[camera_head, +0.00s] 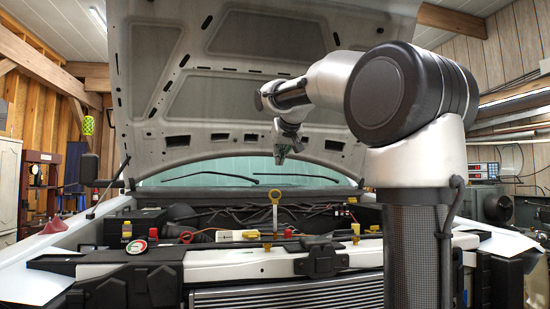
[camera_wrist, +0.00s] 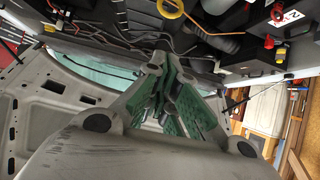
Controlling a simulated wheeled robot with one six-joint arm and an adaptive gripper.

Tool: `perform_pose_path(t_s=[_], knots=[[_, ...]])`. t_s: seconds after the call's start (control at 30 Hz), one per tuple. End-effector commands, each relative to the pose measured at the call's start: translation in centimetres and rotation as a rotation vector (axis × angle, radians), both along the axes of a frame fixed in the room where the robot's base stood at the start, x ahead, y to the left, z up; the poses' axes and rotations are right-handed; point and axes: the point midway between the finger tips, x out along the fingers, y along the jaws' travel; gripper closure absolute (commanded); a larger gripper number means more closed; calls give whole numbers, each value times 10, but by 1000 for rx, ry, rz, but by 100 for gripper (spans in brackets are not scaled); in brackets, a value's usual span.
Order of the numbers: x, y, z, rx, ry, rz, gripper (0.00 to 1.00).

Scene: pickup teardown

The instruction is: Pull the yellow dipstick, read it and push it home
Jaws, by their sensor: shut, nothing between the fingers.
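The yellow dipstick (camera_head: 274,203) has a ring handle and stands upright over the engine bay, with a pale stem below the ring. Its yellow ring also shows at the top edge of the wrist view (camera_wrist: 182,13), partly cut off. My gripper (camera_head: 280,158) hangs above the dipstick, in front of the raised hood, clearly apart from the ring. In the wrist view its green-padded fingers (camera_wrist: 163,85) are together with nothing between them. The lower end of the dipstick is hidden among the engine parts.
The raised hood (camera_head: 235,75) stands behind and above my gripper. Hoses and a black box (camera_head: 135,222) fill the bay. A round gauge (camera_head: 136,246) and several yellow caps sit along the front. The radiator (camera_head: 290,296) lies nearest. Open air separates my gripper from the bay.

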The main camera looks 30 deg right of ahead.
Motion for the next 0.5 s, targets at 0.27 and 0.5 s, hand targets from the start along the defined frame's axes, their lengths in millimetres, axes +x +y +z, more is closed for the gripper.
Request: perform_pose_path(t_s=[0.27, 0.5], knots=[[48, -14, -35, 1, 4, -1, 100], [57, -17, -66, 1, 2, 0, 100]])
